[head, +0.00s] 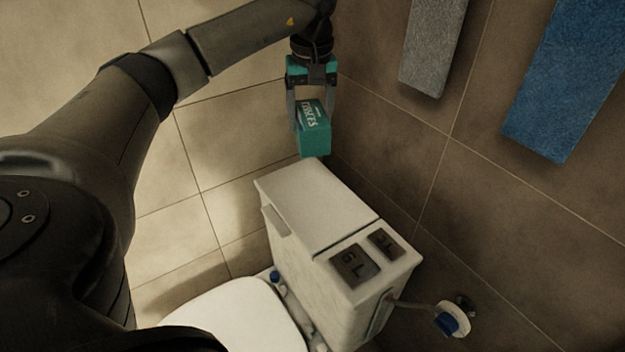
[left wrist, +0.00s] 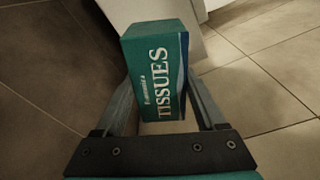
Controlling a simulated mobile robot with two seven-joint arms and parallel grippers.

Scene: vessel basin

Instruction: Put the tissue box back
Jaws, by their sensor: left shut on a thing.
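The green tissue box (head: 314,135) is held in my left gripper (head: 310,105), beyond and above the far end of the white toilet tank (head: 305,205) in the head view. In the left wrist view the box (left wrist: 156,75) sits between the two fingers of my left gripper (left wrist: 160,95), with its TISSUES lettering facing the camera. The gripper is shut on the box. A white surface, apparently the tank, shows past the box in the left wrist view. My right gripper is not in view.
The tank lid has two dark flush plates (head: 355,262) at its near end. The toilet lid (head: 240,318) is at the lower left. Grey (head: 432,45) and blue (head: 570,80) towels hang on the brown wall. A blue-knobbed valve (head: 447,323) is right of the tank. The far lid is bare.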

